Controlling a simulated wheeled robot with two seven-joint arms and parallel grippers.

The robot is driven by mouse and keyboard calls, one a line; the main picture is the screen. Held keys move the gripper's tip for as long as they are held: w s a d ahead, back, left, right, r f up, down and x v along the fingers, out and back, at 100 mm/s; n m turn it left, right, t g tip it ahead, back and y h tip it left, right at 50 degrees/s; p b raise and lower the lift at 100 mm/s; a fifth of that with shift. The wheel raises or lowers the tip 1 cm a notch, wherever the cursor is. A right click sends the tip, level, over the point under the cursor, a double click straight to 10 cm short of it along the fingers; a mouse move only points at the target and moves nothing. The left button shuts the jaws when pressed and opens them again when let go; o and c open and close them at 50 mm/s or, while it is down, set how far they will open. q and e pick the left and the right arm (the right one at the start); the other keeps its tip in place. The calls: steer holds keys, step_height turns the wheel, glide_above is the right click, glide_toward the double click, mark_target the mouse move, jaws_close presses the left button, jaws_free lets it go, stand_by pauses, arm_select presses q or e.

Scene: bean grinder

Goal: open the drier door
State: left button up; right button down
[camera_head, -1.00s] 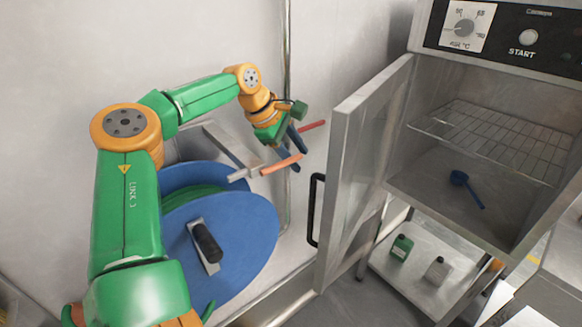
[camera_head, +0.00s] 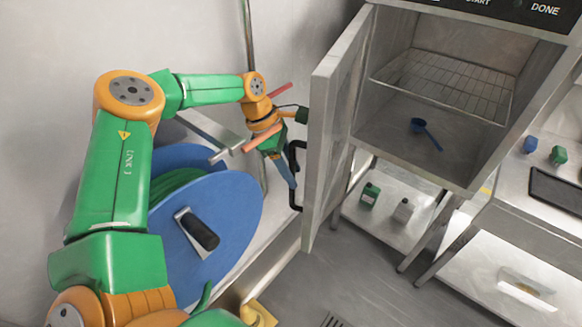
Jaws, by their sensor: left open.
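The drier (camera_head: 432,100) is a steel cabinet with a black control panel on top. Its door (camera_head: 338,120) stands open, swung out to the left, so the inside shows. A black handle (camera_head: 296,178) sits on the door's outer face, towards the left. My left gripper (camera_head: 288,178) is open, with its blue fingers pointing down beside the handle; I cannot tell whether they touch it. Inside the drier are a wire rack (camera_head: 445,85) and a blue scoop (camera_head: 425,133) on the floor. My right gripper is not in view.
A blue reel (camera_head: 225,225) stands below my left arm at the left. Green and grey bottles (camera_head: 369,195) (camera_head: 403,210) stand on a shelf under the drier. A steel bench (camera_head: 545,185) with small blue and green items is at the right. Open floor lies in front.

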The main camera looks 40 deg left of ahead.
arm_select(q)
jaws_close()
steer(key=shift+r, duration=0.1)
stand_by(1.2)
